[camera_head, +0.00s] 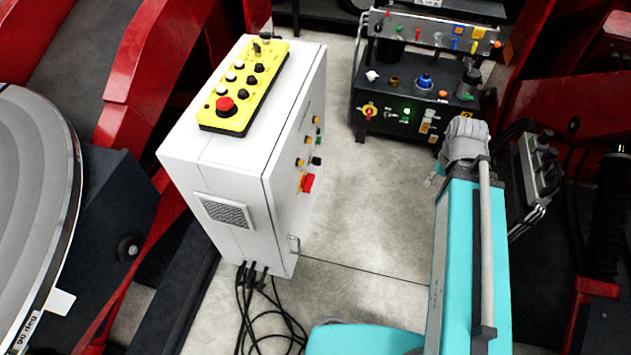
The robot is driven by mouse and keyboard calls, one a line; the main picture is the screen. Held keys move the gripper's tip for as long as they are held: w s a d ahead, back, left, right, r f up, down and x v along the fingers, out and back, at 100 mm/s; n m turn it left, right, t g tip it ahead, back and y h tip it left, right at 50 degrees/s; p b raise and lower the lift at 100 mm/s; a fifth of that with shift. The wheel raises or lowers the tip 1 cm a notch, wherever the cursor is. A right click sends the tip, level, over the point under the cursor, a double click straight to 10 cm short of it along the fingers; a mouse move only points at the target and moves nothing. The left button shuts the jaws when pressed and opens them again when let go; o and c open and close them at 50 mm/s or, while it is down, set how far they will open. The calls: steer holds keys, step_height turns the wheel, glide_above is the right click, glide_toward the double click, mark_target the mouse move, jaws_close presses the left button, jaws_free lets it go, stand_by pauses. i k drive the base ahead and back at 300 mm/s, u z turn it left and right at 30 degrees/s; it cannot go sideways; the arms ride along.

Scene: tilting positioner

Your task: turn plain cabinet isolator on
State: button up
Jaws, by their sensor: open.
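The plain cabinet (225,165) is a pale grey-white box at left centre, standing upright with its door side facing right. Its isolator (307,183) is a red handle on a yellow plate, low on that door side. The handle is small and seen at a steep angle, so I cannot tell its exact setting. My teal arm stands at the lower right, apart from the cabinet, with a grey joint at its far end. I cannot make out my gripper in this view.
A yellow control box (243,88) with a red mushroom button lies on the cabinet's top. A dark control unit (400,120) with its own red and yellow rotary switch (369,111) stands behind. Black cables (270,320) trail below the cabinet. Bare floor (365,220) lies between cabinet and arm.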

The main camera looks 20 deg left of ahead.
mark_target(306, 184)
steer(key=z, duration=0.05)
steer(key=k, duration=1.45)
steer(key=u, duration=0.7)
steer(key=i, duration=1)
